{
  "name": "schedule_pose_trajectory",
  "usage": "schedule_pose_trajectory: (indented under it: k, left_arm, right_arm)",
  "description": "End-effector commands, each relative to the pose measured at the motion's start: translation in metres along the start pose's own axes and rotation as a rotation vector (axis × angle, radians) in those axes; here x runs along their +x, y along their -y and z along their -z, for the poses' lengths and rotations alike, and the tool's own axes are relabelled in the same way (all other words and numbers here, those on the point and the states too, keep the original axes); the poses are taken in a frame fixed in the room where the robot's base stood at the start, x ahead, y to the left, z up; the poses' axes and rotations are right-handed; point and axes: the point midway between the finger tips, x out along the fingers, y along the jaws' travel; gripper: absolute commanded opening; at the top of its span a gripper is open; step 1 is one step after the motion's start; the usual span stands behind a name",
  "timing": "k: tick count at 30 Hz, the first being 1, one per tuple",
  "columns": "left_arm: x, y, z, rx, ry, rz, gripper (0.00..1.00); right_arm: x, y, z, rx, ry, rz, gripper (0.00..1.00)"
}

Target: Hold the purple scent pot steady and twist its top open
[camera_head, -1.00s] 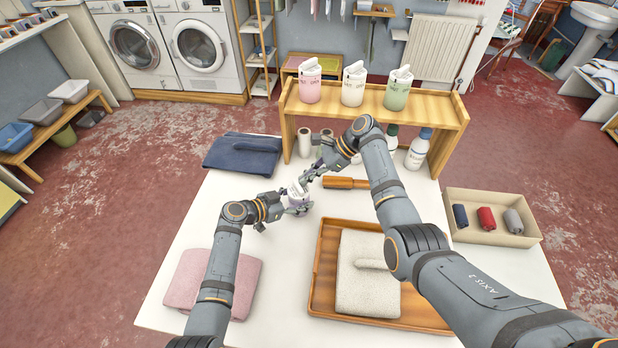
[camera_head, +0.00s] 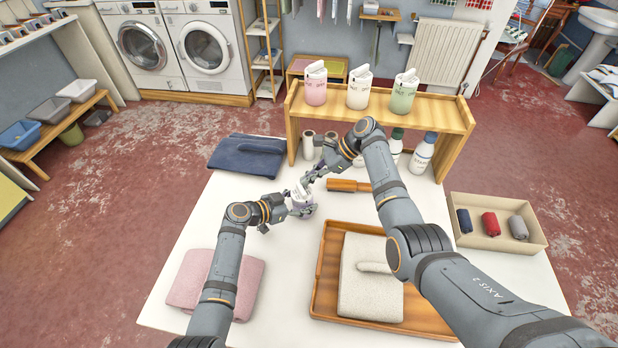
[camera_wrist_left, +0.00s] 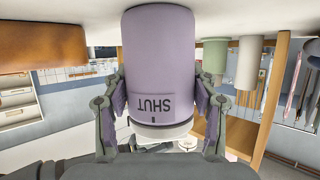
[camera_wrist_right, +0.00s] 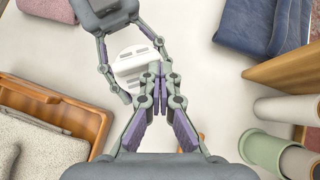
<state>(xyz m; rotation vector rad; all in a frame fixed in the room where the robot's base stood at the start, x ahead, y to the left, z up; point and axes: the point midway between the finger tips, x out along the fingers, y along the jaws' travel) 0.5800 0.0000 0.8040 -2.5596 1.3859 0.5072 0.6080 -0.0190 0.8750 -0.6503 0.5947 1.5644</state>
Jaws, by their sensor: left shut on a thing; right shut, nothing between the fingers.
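The purple scent pot (camera_head: 303,203) stands upright near the table's middle. My left gripper (camera_head: 302,211) is shut around its side; in the left wrist view the purple body (camera_wrist_left: 160,60) sits between the two finger pads, upside down in the picture. The word SHUT and a small mark show on it next to its white top (camera_wrist_left: 162,132). My right gripper (camera_head: 307,182) is shut and empty at the pot's top. In the right wrist view its closed fingertips (camera_wrist_right: 160,72) are beside or over the white ridged top (camera_wrist_right: 136,68); I cannot tell whether they touch.
A wooden tray (camera_head: 325,290) with a light towel is in front right, a pink towel (camera_head: 250,285) front left, a navy cloth (camera_head: 247,155) back left. A wooden shelf (camera_head: 440,115) with several containers stands behind.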

Motion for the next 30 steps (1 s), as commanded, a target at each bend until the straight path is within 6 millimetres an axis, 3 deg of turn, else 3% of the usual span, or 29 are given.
schedule_pose_trajectory:
  k: [11,19,24,30]
  left_arm:
    - [0.001,-0.003,-0.003,-0.005,0.003,-0.005,0.21]
    - [0.001,-0.002,-0.003,-0.004,0.004,-0.003,0.21]
    - [0.001,-0.001,-0.003,-0.003,0.004,-0.002,0.21]
    - [0.0,-0.001,-0.003,-0.002,0.005,-0.001,0.21]
  right_arm:
    - [0.0,-0.016,0.0,-0.002,0.008,-0.004,0.0]
    - [-0.005,-0.015,0.005,0.0,0.005,-0.005,0.0]
    - [-0.032,-0.003,0.028,0.0,0.002,0.003,0.0]
    - [-0.084,0.009,0.026,-0.003,0.003,0.005,0.0]
